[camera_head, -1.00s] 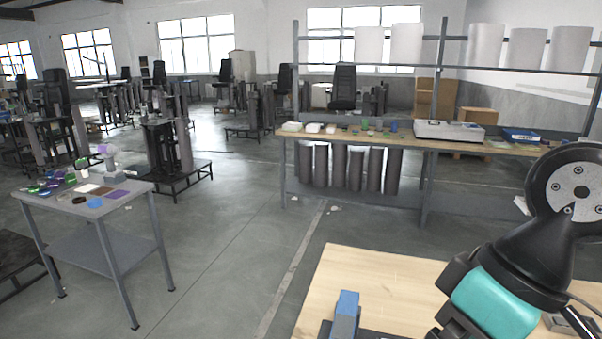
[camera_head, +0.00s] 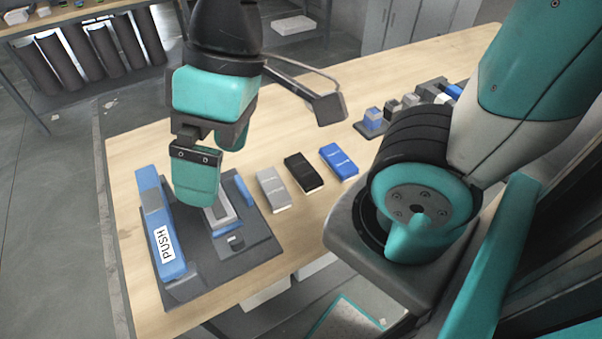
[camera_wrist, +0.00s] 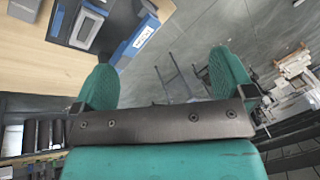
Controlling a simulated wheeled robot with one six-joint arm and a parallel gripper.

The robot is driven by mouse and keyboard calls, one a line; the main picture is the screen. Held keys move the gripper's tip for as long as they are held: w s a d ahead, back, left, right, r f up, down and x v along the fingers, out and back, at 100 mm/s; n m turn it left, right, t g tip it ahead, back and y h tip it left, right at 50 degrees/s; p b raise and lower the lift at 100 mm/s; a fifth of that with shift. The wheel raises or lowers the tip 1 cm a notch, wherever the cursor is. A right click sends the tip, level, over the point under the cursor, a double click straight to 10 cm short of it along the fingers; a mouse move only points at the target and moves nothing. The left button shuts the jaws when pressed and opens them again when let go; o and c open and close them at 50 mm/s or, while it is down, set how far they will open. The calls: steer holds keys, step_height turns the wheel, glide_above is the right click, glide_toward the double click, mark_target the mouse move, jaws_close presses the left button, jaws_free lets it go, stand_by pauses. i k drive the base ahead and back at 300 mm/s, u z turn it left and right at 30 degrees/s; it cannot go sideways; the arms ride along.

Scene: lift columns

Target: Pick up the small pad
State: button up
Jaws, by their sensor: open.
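My gripper (camera_head: 213,172) is open and empty, with its teal fingers above the dark fixture (camera_head: 190,285) on the wooden table. In the wrist view, the fingers of my gripper (camera_wrist: 165,85) are wide apart with nothing between them. The fixture carries a blue bar marked PUSH (camera_head: 167,250), a pale rectangular frame partly hidden by a finger, and a small grey piece (camera_head: 235,242). The blue bar also shows in the wrist view (camera_wrist: 137,40), beside the pale frame (camera_wrist: 87,25). I cannot tell which piece is the small pad.
Grey (camera_head: 274,190), black (camera_head: 304,173) and blue (camera_head: 338,162) blocks lie in a row right of the fixture. Several small parts stand farther right, near a blue-topped block (camera_head: 374,118). Bare wooden table (camera_head: 128,165) lies left of the fixture. A shelf bench stands behind.

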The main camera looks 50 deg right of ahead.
mark_target(307, 177)
steer(key=z, duration=2.25)
steer(key=k, duration=0.8)
steer(key=u, duration=1)
steer(key=i, duration=0.5)
steer(key=u, duration=0.05)
